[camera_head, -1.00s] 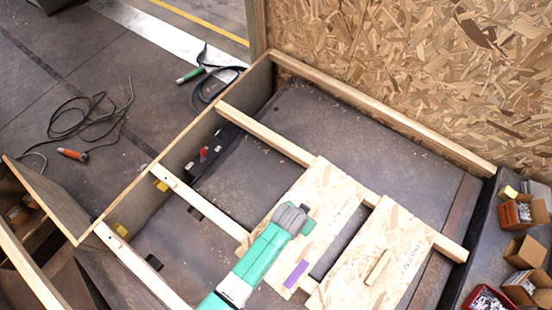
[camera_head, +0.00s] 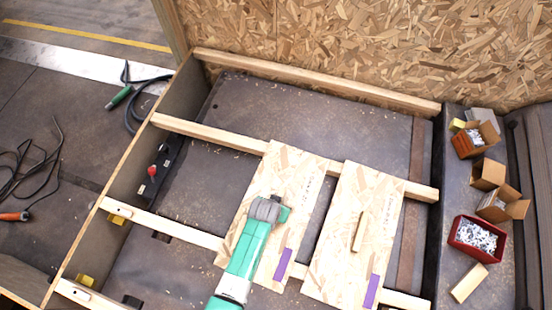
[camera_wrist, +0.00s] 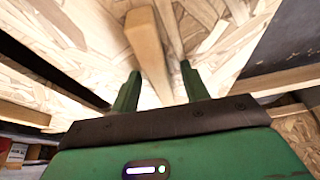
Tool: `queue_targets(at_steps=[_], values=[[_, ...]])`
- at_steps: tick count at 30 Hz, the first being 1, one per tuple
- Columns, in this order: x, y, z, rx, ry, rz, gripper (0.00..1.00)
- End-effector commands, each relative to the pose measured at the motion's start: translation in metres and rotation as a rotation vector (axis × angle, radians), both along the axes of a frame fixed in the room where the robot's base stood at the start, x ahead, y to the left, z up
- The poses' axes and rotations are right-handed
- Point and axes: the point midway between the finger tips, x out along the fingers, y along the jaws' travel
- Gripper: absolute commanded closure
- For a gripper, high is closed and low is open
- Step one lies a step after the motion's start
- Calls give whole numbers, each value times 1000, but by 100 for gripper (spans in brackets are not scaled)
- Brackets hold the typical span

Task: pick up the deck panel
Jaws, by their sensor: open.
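Two pale chipboard deck panels lie across wooden joists, the left panel (camera_head: 293,170) and the right panel (camera_head: 338,255). Each has a purple strip near its front end. The right panel bears a wooden cleat (camera_head: 360,231). My gripper (camera_head: 284,212) is over the middle of the left panel, and my arm hides part of it. In the wrist view my gripper (camera_wrist: 158,76) is open, with two green fingers apart. A wooden cleat (camera_wrist: 147,45) on chipboard lies ahead, roughly in line with the space between the fingers. I see nothing held.
Joists (camera_head: 225,136) cross the dark floor of the frame. A chipboard wall (camera_head: 350,50) stands behind. At right are open cartons (camera_head: 488,175), a red bin of small parts (camera_head: 477,240) and a wood block (camera_head: 469,283). Cables and a green-handled tool (camera_head: 119,97) lie at left.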

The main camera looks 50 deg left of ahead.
Motion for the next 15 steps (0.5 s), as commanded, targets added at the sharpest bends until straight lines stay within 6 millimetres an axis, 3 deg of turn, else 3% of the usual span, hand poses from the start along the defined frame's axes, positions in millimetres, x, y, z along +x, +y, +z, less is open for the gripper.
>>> queue_targets(at_steps=[3, 9, 15], values=[[0, 0, 1, 0, 0, 0, 58], [0, 0, 1, 0, 0, -1, 98], [0, 0, 1, 0, 0, -1, 100]])
